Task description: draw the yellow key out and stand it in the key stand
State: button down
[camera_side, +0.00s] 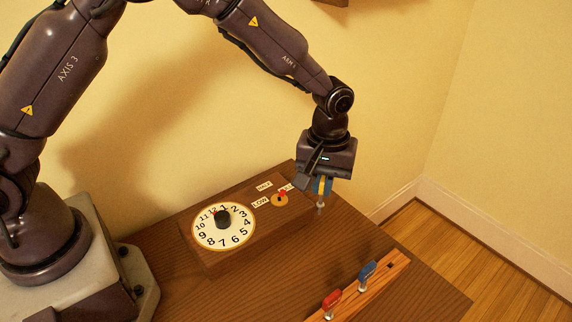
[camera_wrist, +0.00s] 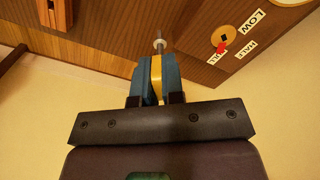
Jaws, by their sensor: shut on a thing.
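My gripper (camera_side: 322,186) is shut on the yellow key (camera_wrist: 156,72), with its blue fingers either side of the yellow head. The key stand (camera_side: 402,262) is a light wooden bar at the front right. It holds a red key (camera_side: 332,299) and a blue key (camera_side: 367,271) upright, with an empty square hole beyond the blue one.
The box carries a numbered white dial (camera_side: 238,236) with a black knob (camera_side: 222,219), and a small round selector (camera_side: 281,200) with a red pointer beside LOW, HALF and FULL labels. The desk (camera_side: 270,290) is clear between box and stand. A yellow wall rises behind.

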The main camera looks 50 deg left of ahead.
jog(key=w+d+r+m, duration=0.1)
jog(key=w+d+m, duration=0.1)
jog(key=d, duration=0.5)
jog(key=w+d+r+m, duration=0.1)
jog(key=w+d+m, duration=0.1)
jog(key=d+m, duration=0.3)
jog(key=d, duration=0.3)
jog(key=shift+w+r, duration=0.2)
jog(key=shift+w, duration=0.15)
jog(key=shift+d, duration=0.1)
jog(key=shift+f, duration=2.75)
jog(key=shift+f, duration=1.65)
jog(key=c, duration=0.7)
grip_release()
jog(key=shift+r, duration=4)
